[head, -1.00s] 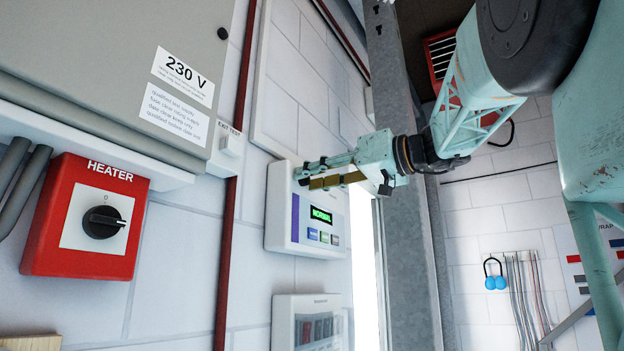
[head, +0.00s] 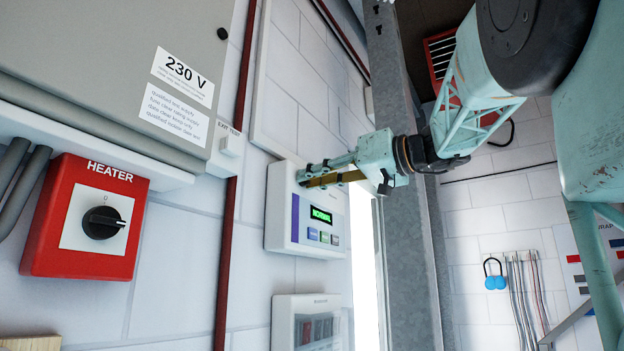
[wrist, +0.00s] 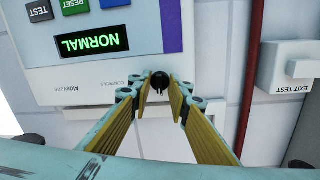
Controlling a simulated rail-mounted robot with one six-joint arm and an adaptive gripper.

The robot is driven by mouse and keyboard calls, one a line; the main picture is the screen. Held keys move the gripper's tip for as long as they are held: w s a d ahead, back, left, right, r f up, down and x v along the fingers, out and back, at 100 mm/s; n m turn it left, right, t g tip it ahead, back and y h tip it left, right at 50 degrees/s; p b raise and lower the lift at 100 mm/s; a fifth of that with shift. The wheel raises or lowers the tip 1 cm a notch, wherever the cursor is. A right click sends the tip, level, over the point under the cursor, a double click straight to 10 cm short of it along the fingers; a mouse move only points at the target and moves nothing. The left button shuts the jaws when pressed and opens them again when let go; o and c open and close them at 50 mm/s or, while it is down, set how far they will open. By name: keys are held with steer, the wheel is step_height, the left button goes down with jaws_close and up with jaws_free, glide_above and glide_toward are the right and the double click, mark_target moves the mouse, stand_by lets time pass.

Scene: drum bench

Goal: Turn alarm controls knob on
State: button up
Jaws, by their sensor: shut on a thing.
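The white alarm panel (head: 281,215) hangs on the wall, with a green display reading NORMAL and a purple strip; it also fills the top of the wrist view (wrist: 150,35). Its small black alarm controls knob (wrist: 160,80) shows between my fingertips in the wrist view, beside the panel's printed label. The head view does not show the knob behind my fingers. My gripper (head: 306,175) reaches the panel's upper part from the right. Its two yellow-padded fingers (wrist: 159,92) are shut on the knob, one on each side.
An EXIT TEST switch (head: 231,145) is on the wall to the left of the panel. A red HEATER box (head: 50,235) with a rotary switch is further left. Another white box (head: 283,310) is below the panel. A grey metal post (head: 398,100) stands to the right.

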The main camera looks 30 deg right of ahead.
steer(key=shift+d+r+m+g+y+p, duration=0.15)
steer(key=shift+m+g+p, duration=0.15)
steer(key=shift+m+p, duration=2.9)
steer(key=shift+a+m+g+y+p, duration=0.25)
steer(key=shift+m+p, duration=1.2)
steer(key=shift+m, duration=3.35)
steer(key=shift+d, duration=0.2)
steer(key=o, duration=0.9)
steer(key=shift+c, duration=0.2)
steer(key=shift+s+d, duration=0.1)
